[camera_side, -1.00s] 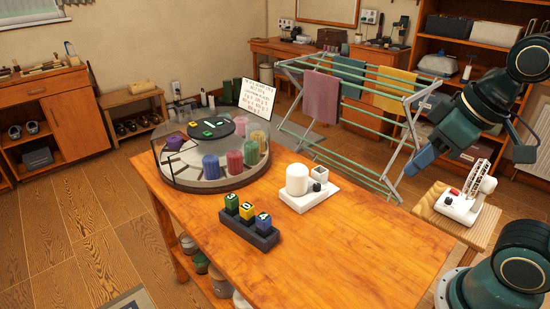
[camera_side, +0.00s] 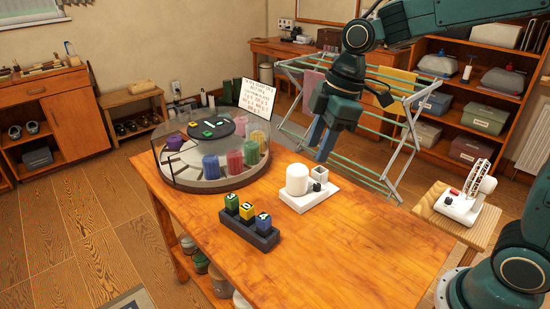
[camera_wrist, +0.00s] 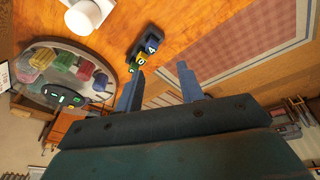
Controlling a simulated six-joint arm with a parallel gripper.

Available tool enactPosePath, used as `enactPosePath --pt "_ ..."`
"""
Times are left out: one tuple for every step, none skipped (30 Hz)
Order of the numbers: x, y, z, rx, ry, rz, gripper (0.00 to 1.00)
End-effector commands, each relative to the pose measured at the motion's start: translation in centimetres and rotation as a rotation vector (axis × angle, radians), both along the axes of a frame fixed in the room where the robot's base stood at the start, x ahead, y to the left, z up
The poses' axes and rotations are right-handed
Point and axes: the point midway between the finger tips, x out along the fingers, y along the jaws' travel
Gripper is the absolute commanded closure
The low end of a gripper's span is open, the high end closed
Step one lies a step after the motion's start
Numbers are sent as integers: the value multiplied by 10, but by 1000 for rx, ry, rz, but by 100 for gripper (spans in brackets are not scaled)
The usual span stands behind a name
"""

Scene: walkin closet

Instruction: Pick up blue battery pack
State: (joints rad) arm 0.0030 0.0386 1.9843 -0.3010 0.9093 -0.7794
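The blue battery pack (camera_side: 263,223) stands upright at the right end of a dark holder (camera_side: 240,232) on the wooden table. A yellow pack (camera_side: 247,212) and a green pack (camera_side: 232,203) stand beside it in the same holder. In the wrist view the blue pack (camera_wrist: 153,40) is above and slightly left of the gap between my fingers. My gripper (camera_side: 322,148) is high over the table's back edge, behind and right of the packs, pointing down. In the wrist view its fingers (camera_wrist: 160,72) are spread with nothing between them. The fingers are well apart from the packs.
A white stand with a cylinder (camera_side: 297,180) sits right of the packs. A round glass-walled carousel (camera_side: 185,183) with coloured cylinders is to their left, a sign (camera_side: 257,99) behind it. A drying rack (camera_side: 370,160) stands behind the table. The table's front right is clear.

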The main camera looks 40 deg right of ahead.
Motion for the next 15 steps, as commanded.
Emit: enactPosePath --pt "10 2 -8 0 12 45 62" --pt "15 4 -11 1 14 74 62" --pt "22 6 -16 1 20 112 62" --pt "27 7 -20 2 23 140 62" --pt "32 9 -25 4 27 170 62" --pt "39 10 -30 5 30 209 62" --pt "43 12 -35 6 34 237 62" --pt "48 13 -39 9 36 266 62" --pt "54 15 -46 12 40 304 62" --pt "59 16 -51 14 43 334 62" --pt "64 18 -56 17 45 363 62" --pt "69 19 -63 21 48 400 62" --pt "74 21 -68 23 50 428 62" --pt "78 22 -74 27 51 456 62" --pt "82 24 -80 32 53 491 62"
